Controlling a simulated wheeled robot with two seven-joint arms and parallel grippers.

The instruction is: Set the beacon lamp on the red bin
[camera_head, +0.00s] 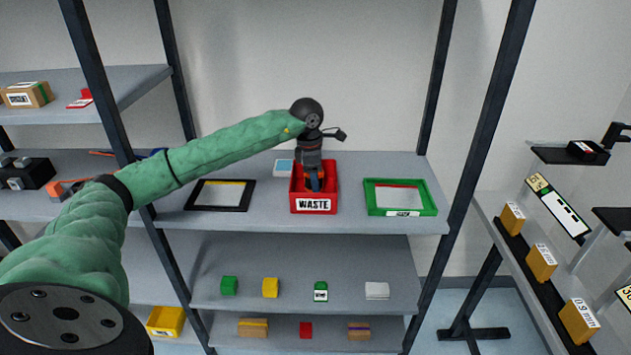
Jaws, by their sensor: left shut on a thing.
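The red bin (333,193), labelled WASTE, stands on the middle shelf board. My left gripper (314,184) points down into its opening from above. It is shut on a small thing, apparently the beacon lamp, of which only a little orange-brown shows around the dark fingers. The fingers and the bin's front wall hide the rest, so I cannot tell whether it touches the bin. My right gripper is not in view.
A black-framed tray (189,207) lies left of the bin and a green tray (431,207) right of it. A white-and-blue item (283,168) sits close behind left. Dark shelf posts (481,135) flank the board. Small blocks (270,287) stand on the board below.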

